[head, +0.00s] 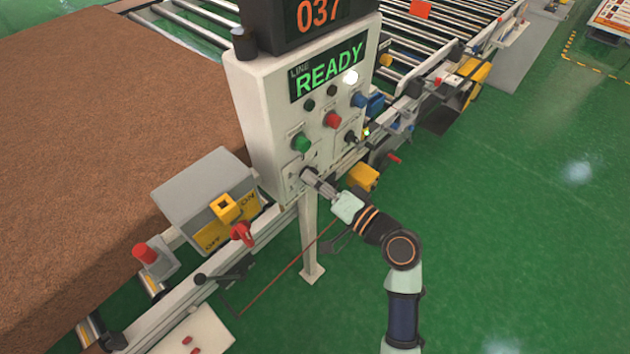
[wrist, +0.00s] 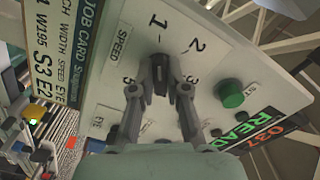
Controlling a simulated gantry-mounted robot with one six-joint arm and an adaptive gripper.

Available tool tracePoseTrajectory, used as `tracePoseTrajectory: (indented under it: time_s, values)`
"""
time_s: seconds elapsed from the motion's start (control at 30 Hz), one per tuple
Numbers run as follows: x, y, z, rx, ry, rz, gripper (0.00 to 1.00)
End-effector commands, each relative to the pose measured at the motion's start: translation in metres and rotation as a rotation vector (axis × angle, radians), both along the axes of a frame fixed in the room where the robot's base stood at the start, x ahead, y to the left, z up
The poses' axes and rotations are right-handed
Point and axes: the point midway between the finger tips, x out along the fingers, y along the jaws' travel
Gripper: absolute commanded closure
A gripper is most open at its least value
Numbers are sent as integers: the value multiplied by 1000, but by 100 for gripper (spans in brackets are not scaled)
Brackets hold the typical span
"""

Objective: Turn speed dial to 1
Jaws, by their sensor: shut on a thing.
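The control panel (head: 260,110) is a white box on a post. Its speed dial (wrist: 160,75) is a dark knob on a white plate with a SPEED label (wrist: 123,43) and several numbers around it. In the wrist view, the 1 (wrist: 158,20) is above the dial, the 2 (wrist: 197,45) is upper right and the 3 (wrist: 192,79) is to the right. My gripper (wrist: 162,88) is shut on the dial, a finger on each side. The dial's far end points up toward the 1. In the head view, my gripper (head: 311,180) reaches the lower part of the panel and mostly hides the dial.
A green button (head: 301,142), a red button (head: 332,119) and a blue button (head: 358,100) sit above on the panel. A READY screen (head: 328,69) is higher up. A grey box with a yellow switch (head: 225,208) stands left. Open green floor (head: 520,220) lies right.

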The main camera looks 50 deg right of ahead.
Motion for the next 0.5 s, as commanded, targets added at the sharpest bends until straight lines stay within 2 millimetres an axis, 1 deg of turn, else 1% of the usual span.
tracePoseTrajectory:
  time_s: [0.27, 0.3, 0.37, 0.4, 0.43, 0.5]
  values:
    - [0, 1, -2, -1, 5, 2, 100]
    - [0, 1, -2, 0, 5, 2, 79]
    - [0, 1, -2, 0, 5, 2, 69]
    - [0, 1, -2, 0, 5, 2, 62]
    - [0, 1, -2, 0, 4, 2, 60]
    - [0, 1, -2, 0, 3, 2, 60]
